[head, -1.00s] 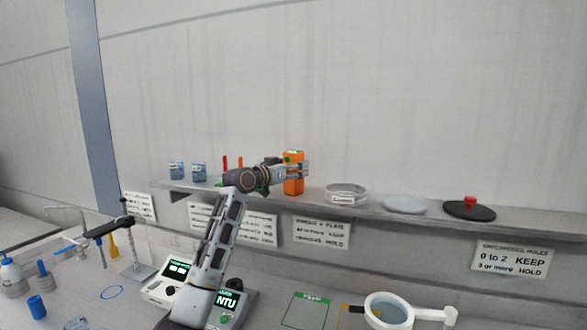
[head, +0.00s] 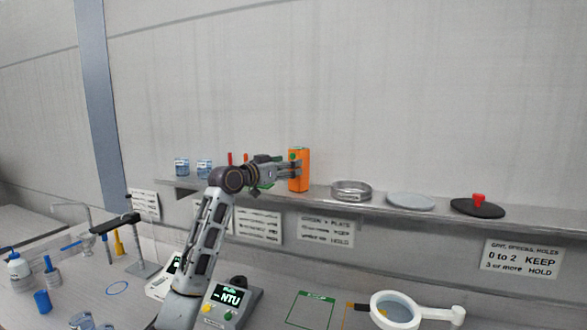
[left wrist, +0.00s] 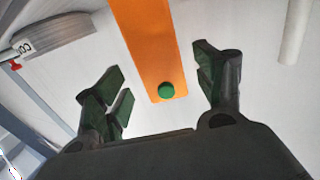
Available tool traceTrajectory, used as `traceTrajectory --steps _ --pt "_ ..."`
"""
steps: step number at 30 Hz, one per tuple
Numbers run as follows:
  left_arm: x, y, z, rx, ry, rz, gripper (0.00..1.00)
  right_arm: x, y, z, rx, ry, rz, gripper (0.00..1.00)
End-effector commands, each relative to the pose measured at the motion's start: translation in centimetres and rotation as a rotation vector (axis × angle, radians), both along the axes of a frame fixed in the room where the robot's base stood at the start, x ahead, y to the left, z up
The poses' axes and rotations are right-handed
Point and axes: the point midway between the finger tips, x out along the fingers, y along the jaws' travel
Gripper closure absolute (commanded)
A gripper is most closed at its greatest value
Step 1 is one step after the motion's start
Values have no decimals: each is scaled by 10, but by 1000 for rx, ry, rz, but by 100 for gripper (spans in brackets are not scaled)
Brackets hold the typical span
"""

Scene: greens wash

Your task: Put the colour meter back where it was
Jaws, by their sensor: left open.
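The orange colour meter (head: 299,181), with a green button, stands upright on the wall shelf (head: 328,194). My left gripper (head: 293,170) is at its left side, fingers pointing right, and partly overlaps it in the head view. In the left wrist view the meter (left wrist: 148,35) shows between the spread, green-padded fingers (left wrist: 163,77), its green button (left wrist: 166,91) towards the palm. The fingers are open and do not visibly press on it. I cannot tell how far its body lies between them. My right gripper is not in view.
On the shelf, blue-tinted jars (head: 204,168) and red markers stand left; a glass dish (head: 351,190), a pale plate (head: 410,201) and a black disc with a red knob (head: 478,207) lie right. Below are the NTU meter (head: 229,303) and a magnifier (head: 396,310).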

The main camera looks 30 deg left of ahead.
Motion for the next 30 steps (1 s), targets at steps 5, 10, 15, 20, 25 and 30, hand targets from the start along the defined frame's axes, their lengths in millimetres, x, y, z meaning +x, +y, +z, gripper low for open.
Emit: traceTrajectory --steps 5,10,15,20,25,30 --pt "-25 4 -3 2 1 1 30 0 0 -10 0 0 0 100" --pt "-45 8 -2 1 1 1 30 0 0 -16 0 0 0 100" --pt "-57 9 -1 1 2 0 30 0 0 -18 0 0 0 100" --pt "-61 10 -1 0 1 0 30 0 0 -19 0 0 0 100" --pt "-61 10 0 0 1 0 30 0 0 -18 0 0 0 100" --pt "-60 9 0 0 1 0 30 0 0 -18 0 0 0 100"
